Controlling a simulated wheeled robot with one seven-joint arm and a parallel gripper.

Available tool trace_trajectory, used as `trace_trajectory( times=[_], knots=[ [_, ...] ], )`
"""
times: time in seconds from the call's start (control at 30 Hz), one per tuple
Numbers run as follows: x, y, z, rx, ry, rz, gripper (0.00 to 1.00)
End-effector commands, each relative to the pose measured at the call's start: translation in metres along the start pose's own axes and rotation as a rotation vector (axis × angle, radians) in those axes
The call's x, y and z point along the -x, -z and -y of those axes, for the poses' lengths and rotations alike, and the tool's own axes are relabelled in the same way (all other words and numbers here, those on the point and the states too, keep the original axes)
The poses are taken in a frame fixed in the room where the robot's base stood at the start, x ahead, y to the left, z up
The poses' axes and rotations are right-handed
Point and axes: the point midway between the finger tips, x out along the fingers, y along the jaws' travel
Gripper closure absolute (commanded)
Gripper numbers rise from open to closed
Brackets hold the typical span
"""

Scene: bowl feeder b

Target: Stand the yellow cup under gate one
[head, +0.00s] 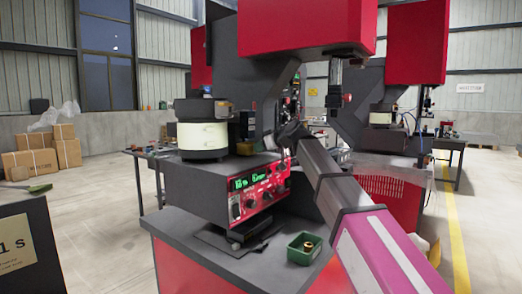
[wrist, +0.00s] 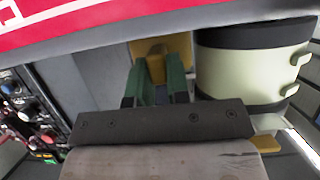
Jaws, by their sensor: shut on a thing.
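My gripper (wrist: 157,72) shows in the wrist view with its two green fingers shut on a small mustard-yellow thing, which I take to be the yellow cup (wrist: 156,66). Only part of the cup shows between the fingers. Just beyond it is a yellow-tan surface (wrist: 180,46) of similar colour; I cannot tell whether they touch. In the head view my arm reaches to the feeder's right side, and its dark end hides the fingers and the cup. No gate label is readable, so I cannot tell which part is gate one.
The cream and black feeder bowl (head: 203,136) stands on the red machine with a green display (head: 250,190); it is close right of my fingers in the wrist view (wrist: 250,65). A green tray (head: 297,256) with a brass-coloured piece (head: 308,246) sits on the bench front. A red housing (head: 300,25) overhangs.

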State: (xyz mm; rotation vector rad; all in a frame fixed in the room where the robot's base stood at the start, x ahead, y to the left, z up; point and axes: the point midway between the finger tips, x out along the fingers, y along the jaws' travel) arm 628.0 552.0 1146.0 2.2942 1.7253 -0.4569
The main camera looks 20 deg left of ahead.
Motion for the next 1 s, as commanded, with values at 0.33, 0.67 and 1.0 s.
trace_trajectory(
  times=[0.33,0.67,1.0],
  knots=[
    [-0.001,-0.008,0.001,0.000,-0.001,-0.001,1.00],
    [-0.001,-0.008,0.001,0.000,-0.001,0.000,0.58],
    [0.025,-0.007,0.001,0.001,-0.003,-0.002,0.58]
  ],
)
